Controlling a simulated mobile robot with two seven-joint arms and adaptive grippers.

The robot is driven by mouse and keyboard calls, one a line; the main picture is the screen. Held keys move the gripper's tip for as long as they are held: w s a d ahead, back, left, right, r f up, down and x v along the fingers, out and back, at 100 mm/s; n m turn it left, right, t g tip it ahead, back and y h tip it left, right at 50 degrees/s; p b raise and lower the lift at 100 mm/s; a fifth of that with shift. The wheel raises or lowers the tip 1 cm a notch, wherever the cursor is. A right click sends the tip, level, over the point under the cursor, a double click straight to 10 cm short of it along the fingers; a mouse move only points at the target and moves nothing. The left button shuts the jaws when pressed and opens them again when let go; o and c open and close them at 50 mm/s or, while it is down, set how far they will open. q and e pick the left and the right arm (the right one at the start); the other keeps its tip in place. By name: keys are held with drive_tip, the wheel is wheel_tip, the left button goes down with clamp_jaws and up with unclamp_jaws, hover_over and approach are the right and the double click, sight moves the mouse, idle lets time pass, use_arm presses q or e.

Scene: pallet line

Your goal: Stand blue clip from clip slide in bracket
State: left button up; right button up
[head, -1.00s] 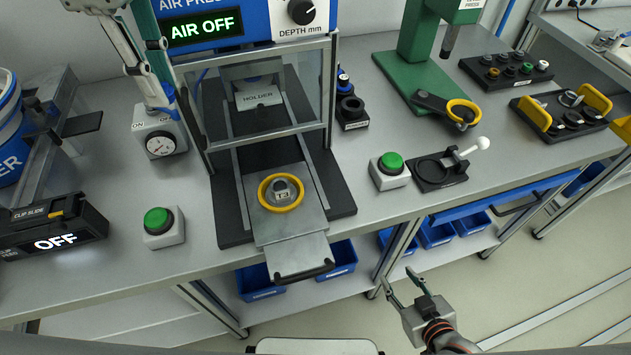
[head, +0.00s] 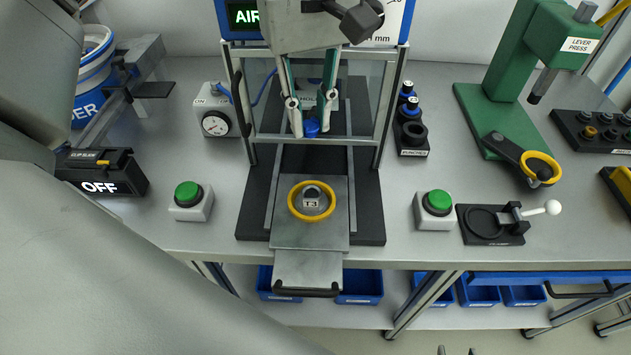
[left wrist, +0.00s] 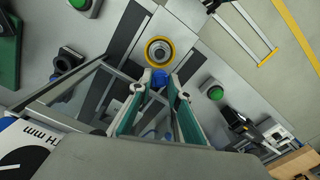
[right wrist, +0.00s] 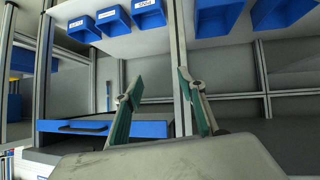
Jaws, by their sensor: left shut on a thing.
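My left gripper (head: 311,128) is shut on a small blue clip (head: 312,129), held in the air before the press window. The clip also shows between the fingertips in the left wrist view (left wrist: 158,78). The clip slide (head: 100,172), a black box reading OFF, is at the far left, partly behind my left arm. A black holder (head: 414,150) right of the press carries blue-topped pieces and an open round seat; its small label looks like BRACKET but is hard to read. My right gripper (right wrist: 163,105) is open and empty, below the bench front.
The press drawer (head: 340,235) holds a yellow ring (head: 325,212) around a metal part. Green buttons (head: 188,194) and (head: 438,202) flank it.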

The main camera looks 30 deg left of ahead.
use_arm(q)
hover_over(311, 194)
wheel_tip(311, 194, down, 10)
drive_tip(key=shift+f+b, duration=0.1)
drive_tip(key=shift+b, duration=0.35)
wheel_tip(311, 194, down, 4)
drive_tip(key=shift+f, duration=0.15)
use_arm(e)
drive_tip(key=shift+w+d+f, duration=0.25)
drive_tip(key=shift+w+f, duration=0.1)
drive_tip(key=shift+f, duration=0.05)
use_arm(q)
drive_tip(key=shift+f+b, duration=0.15)
drive_tip(key=shift+b, duration=0.2)
drive_tip(key=o, duration=0.7)
drive_tip(key=shift+o, duration=0.2)
use_arm(e)
drive_tip(key=shift+s+f, duration=0.15)
drive_tip(key=shift+s, duration=0.15)
drive_tip(key=shift+w, duration=0.1)
